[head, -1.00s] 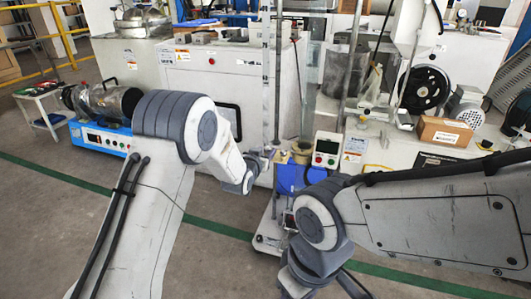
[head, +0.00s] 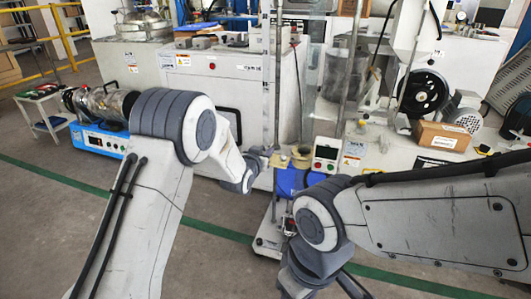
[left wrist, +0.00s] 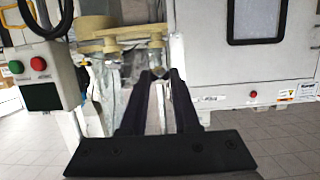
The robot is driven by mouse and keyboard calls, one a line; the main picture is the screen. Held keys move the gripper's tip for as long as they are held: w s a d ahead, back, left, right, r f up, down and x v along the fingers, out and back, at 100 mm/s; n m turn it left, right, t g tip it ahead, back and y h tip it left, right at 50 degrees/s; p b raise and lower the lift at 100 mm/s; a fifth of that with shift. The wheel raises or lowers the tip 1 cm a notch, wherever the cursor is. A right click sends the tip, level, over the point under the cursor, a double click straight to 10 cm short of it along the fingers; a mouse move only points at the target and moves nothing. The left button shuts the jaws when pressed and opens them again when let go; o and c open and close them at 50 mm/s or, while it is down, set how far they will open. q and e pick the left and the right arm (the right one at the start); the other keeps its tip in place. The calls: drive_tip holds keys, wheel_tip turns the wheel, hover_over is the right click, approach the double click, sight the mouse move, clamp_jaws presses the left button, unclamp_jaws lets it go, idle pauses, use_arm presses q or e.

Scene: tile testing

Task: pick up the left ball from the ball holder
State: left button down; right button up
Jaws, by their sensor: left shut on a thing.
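The tan ball holder (left wrist: 120,32) is at the upper left in the left wrist view, just beyond my left fingertips. In the head view the holder (head: 300,156) is small, near the picture's middle. My left gripper (left wrist: 158,76) points at the holder's edge with its two dark fingers close together. It is shut on a small pale, greyish thing between the tips, seemingly the left ball; the fingers hide most of it. In the head view the left gripper (head: 267,152) is just left of the holder.
A control box (head: 327,153) with red and green buttons stands beside the holder. Clear upright panels (head: 311,95) and white machine cabinets (head: 225,75) rise behind. Open floor lies at the lower left.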

use_arm(q)
drive_tip(key=shift+r, duration=0.55)
drive_tip(key=p+v, duration=0.1)
drive_tip(key=v, duration=0.5)
